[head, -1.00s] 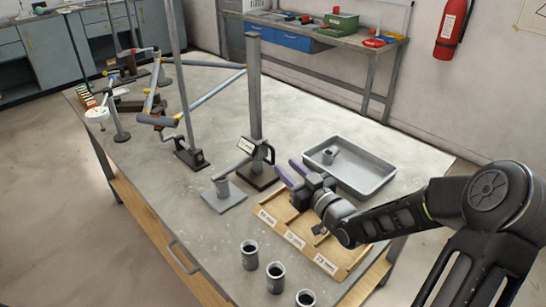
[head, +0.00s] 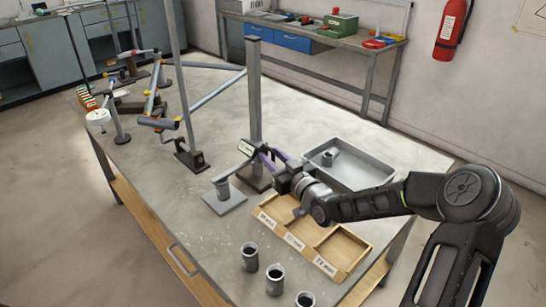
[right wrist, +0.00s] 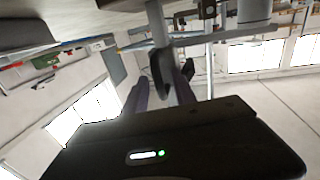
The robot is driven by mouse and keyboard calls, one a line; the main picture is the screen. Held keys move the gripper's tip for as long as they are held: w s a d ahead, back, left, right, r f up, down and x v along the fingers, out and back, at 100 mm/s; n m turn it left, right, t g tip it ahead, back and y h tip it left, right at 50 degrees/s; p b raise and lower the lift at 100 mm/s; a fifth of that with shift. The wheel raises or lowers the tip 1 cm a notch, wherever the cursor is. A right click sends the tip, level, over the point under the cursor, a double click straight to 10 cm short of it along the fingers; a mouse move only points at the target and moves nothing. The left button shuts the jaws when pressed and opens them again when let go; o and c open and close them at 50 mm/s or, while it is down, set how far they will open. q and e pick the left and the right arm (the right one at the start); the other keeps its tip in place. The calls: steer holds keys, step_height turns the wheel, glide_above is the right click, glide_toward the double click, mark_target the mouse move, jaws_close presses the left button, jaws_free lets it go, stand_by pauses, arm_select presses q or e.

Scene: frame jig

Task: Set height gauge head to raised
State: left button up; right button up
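The height gauge has a tall grey column (head: 254,90) on a dark base (head: 257,178). Its head (head: 246,148), with a pale display, sits low on the column. The head's measuring arm reaches left to just over a grey cylinder (head: 222,188) on a grey plate (head: 226,203); contact is unclear. My right gripper (head: 266,158) is at the right side of the head. In the right wrist view its purple fingers (right wrist: 160,88) are apart, with the head's dark handle (right wrist: 161,72) between them and gaps visible. My left gripper is out of view.
A wooden tray (head: 345,262) with labelled compartments lies below my right arm. A grey metal tray (head: 377,178) holding a small cylinder is behind it. Several dark cylinders (head: 275,279) stand at the front. A rod frame (head: 188,85) stands to the left.

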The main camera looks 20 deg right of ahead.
steer(key=shift+c, duration=0.2)
jaws_close()
stand_by(1.1)
